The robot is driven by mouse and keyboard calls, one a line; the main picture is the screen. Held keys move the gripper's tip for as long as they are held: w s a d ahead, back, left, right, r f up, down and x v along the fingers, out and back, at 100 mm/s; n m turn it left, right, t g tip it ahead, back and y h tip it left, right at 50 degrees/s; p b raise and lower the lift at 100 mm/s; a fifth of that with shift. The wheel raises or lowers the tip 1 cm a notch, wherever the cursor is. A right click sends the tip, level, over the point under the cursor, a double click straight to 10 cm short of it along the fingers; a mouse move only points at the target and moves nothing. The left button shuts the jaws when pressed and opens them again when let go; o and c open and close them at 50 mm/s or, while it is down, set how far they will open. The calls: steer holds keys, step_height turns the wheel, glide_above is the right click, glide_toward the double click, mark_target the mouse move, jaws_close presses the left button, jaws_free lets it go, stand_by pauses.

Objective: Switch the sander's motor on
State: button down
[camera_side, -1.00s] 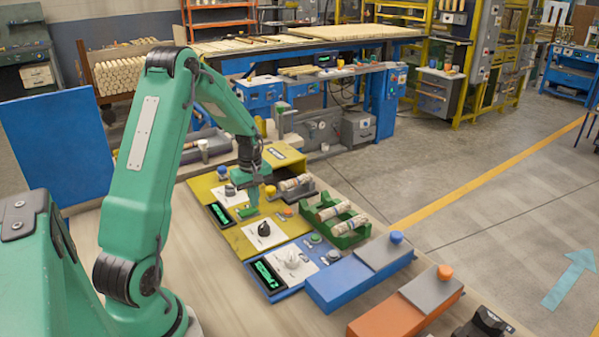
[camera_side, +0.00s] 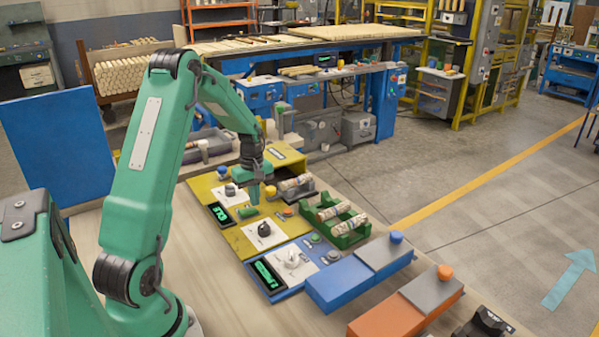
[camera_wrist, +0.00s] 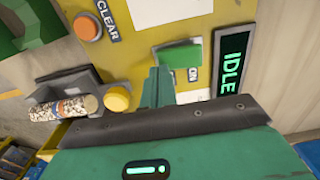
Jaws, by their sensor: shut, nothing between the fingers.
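My gripper (camera_wrist: 158,88) is shut and empty. Its fingertips appear close to the paddle's lower-left edge in the wrist view; contact cannot be told. In the side view my gripper (camera_side: 254,200) is above the yellow panel, just behind the paddle. The panel's machine name is not readable.
An orange CLEAR button (camera_wrist: 88,27) and a yellow knob (camera_wrist: 117,97) are near my gripper. A patterned turned piece (camera_wrist: 62,108) lies in a grey holder.

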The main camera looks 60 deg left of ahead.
steer(key=shift+r, duration=0.4)
steer(key=shift+r, duration=0.15)
step_height(320, 180, up, 14)
steer(key=w, duration=0.2)
steer(key=shift+w, duration=0.2)
stand_by(0.5)
